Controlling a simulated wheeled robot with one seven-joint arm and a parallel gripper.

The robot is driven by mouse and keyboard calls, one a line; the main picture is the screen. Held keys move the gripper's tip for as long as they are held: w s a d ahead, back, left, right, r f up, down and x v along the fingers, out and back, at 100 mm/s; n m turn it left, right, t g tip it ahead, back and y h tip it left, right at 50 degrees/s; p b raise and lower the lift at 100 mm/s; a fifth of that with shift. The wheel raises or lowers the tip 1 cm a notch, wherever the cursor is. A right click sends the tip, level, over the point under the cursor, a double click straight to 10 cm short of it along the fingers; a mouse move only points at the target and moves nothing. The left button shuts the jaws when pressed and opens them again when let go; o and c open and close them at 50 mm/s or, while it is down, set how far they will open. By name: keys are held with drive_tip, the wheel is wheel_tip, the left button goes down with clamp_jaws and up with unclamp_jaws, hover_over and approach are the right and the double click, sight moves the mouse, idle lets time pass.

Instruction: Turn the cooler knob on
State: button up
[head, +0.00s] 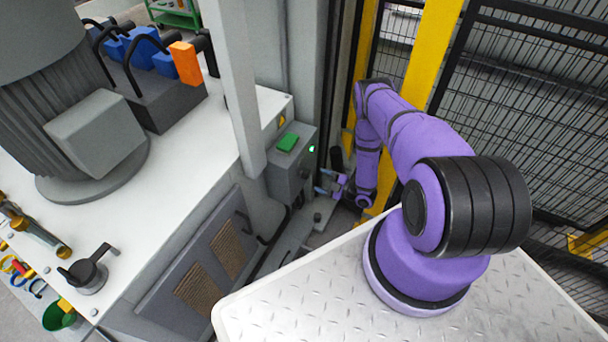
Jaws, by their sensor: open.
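A grey control box (290,178) stands beside the white-topped machine, near the picture's middle. It has a green patch (288,142) on top and a small lit green lamp (311,149) on its right-hand face. A small dark round spot (304,173) below the lamp may be the cooler knob; it is too small to tell which way it points. My gripper (322,181) is open, with its two fingers pointing left toward that face. It looks empty and close to the box; I cannot tell whether it touches.
Yellow posts (429,50) and black mesh fencing (535,85) stand close on the right, behind my arm. A grey upright post (234,85) rises left of the box. A black-handled fitting (87,271) is on the white machine top (185,165) at left.

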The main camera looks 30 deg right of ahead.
sight(309, 175)
drive_tip(key=x, duration=0.7)
drive_tip(key=c, duration=0.9)
